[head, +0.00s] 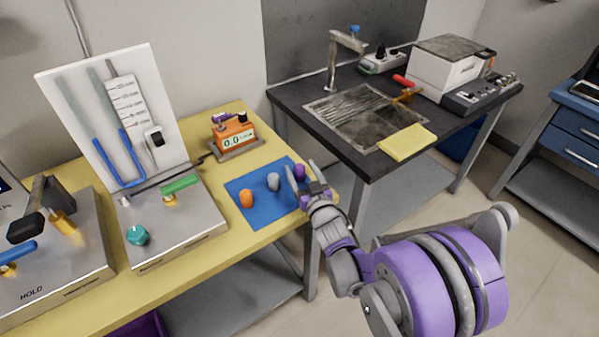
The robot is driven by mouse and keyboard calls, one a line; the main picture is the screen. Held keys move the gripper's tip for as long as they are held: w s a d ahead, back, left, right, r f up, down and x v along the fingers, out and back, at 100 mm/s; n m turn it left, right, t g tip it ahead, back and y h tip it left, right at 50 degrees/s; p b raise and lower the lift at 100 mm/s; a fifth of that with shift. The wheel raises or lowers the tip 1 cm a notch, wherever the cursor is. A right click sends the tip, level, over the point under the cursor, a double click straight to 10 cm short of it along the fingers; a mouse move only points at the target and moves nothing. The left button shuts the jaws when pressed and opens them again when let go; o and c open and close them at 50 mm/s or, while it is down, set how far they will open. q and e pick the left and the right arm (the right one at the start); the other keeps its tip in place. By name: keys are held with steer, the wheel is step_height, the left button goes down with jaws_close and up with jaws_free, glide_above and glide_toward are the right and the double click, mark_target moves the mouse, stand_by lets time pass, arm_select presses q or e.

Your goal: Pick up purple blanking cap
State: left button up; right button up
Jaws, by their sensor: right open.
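The purple blanking cap (299,171) stands on the blue mat (262,211), near its right corner. My right gripper (304,172) is open at the mat's right edge, with its fingers pointing away from me. In the picture the cap shows between the two fingertips, and the fingers and palm hide part of it. I cannot tell whether either finger touches it. A grey cap (273,181) and an orange cap (246,198) stand on the mat to the left. My left gripper is out of view.
An orange meter (233,137) stands behind the mat. A metal base with a teal knob (138,235) and a tube board (112,110) are on the left. A dark sink bench (350,150) adjoins on the right, with a yellow sponge-like pad (407,139).

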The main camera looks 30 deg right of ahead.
jaws_close()
steer(key=shift+r, duration=0.1)
stand_by(0.3)
